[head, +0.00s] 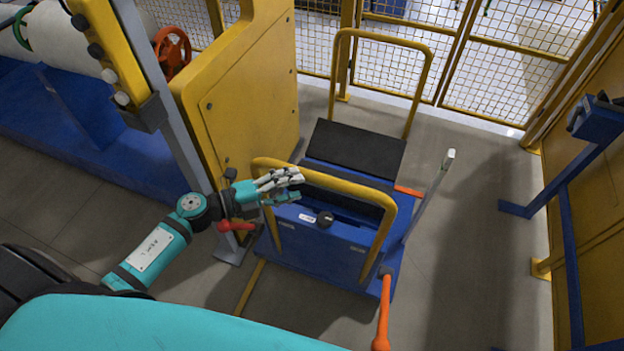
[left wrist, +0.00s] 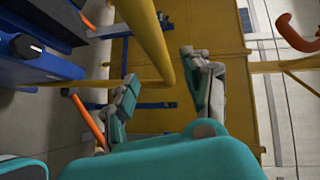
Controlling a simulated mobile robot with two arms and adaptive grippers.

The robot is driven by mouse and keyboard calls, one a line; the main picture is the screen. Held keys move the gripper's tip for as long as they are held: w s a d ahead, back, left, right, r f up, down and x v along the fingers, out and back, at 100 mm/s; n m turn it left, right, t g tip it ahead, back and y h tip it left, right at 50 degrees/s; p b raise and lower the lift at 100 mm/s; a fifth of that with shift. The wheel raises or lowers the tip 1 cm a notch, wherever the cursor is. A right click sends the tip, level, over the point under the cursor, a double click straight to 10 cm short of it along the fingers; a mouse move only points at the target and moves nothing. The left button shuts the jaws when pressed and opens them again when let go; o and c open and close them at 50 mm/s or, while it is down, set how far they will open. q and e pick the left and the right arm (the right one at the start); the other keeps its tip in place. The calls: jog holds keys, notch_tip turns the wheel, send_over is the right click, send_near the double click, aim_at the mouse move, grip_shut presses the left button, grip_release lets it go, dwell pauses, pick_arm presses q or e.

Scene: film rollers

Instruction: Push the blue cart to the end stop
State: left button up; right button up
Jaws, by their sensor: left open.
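The blue cart (head: 325,262) stands upright on the grey floor in the head view, with yellow hoop handles at its near and far ends. Its near yellow handle (head: 345,186) also crosses the left wrist view (left wrist: 150,45). My left gripper (head: 282,187) is open at the left corner of this near handle. In the left wrist view the open fingers (left wrist: 165,88) are spread, with the yellow bar showing between and beyond them. I cannot tell whether they touch it. My right gripper is not in view. I cannot pick out the end stop.
A yellow machine panel (head: 245,95) stands close left of the cart. A yellow mesh fence (head: 520,60) closes off the back. A blue stand (head: 570,185) is at the right. Floor (head: 465,240) between cart and stand is clear. An orange lever (head: 382,315) rises at the cart's near right corner.

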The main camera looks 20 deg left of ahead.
pick_arm(q)
jog(key=shift+v, duration=1.6)
jog(key=shift+w, duration=0.1)
